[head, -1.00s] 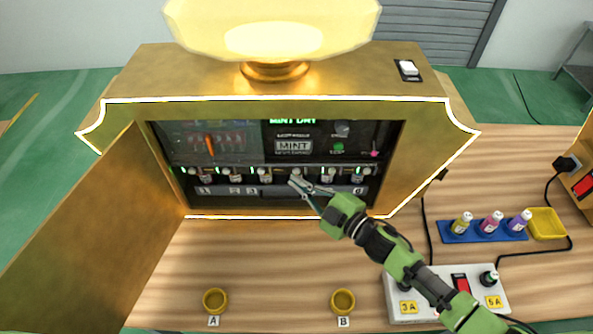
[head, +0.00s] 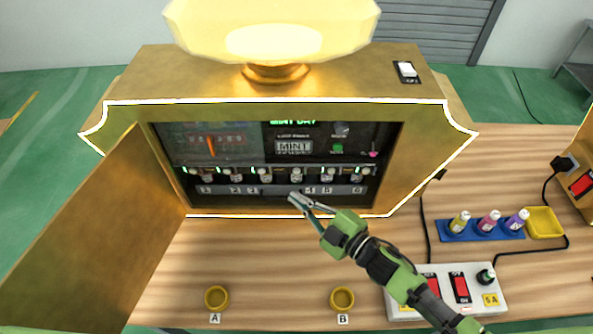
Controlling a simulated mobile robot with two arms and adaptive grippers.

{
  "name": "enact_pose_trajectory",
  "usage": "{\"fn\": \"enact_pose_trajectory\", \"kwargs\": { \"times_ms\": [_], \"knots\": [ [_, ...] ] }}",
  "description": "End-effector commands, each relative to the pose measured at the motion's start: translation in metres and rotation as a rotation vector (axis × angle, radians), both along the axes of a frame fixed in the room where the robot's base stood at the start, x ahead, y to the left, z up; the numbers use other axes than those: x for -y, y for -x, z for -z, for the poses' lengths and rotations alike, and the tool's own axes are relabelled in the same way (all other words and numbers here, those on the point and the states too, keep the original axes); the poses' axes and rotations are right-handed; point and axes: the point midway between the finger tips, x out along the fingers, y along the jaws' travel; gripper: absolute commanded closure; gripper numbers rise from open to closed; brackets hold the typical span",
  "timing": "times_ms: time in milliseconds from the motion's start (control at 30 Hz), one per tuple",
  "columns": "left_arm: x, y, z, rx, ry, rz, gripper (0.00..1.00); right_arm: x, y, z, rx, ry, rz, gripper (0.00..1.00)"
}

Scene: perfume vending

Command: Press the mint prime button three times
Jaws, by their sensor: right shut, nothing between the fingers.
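The gold vending cabinet (head: 420,180) stands at the back of the table with its dark front panel open to view. The green button's caption is too small to read, so I cannot tell which control is the mint prime button. My right gripper (head: 296,199) is shut and empty, in front of the lower edge of the opening and below the numbered strip. It looks apart from the buttons. My left gripper is not in view.
A row of small bottles (head: 296,175) stands inside the cabinet. The gold door (head: 80,250) hangs open at left. A switch box (head: 405,312) and blue vial tray (head: 455,237) are at right.

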Motion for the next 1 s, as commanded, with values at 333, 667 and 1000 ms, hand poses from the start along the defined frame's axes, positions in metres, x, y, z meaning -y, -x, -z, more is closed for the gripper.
{"fn": "enact_pose_trajectory", "kwargs": {
  "times_ms": [333,667,1000],
  "knots": [
    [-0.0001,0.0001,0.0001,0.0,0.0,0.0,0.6,-0.0002,-0.0001,0.0001,0.0,0.0,0.0,1.0],
    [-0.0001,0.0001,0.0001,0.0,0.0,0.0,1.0,-0.0003,-0.0002,0.0001,0.0,0.0,0.0,1.0],
    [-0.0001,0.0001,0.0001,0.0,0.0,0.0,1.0,-0.0003,-0.0002,0.0001,0.0,0.0,0.0,1.0]
  ]
}}
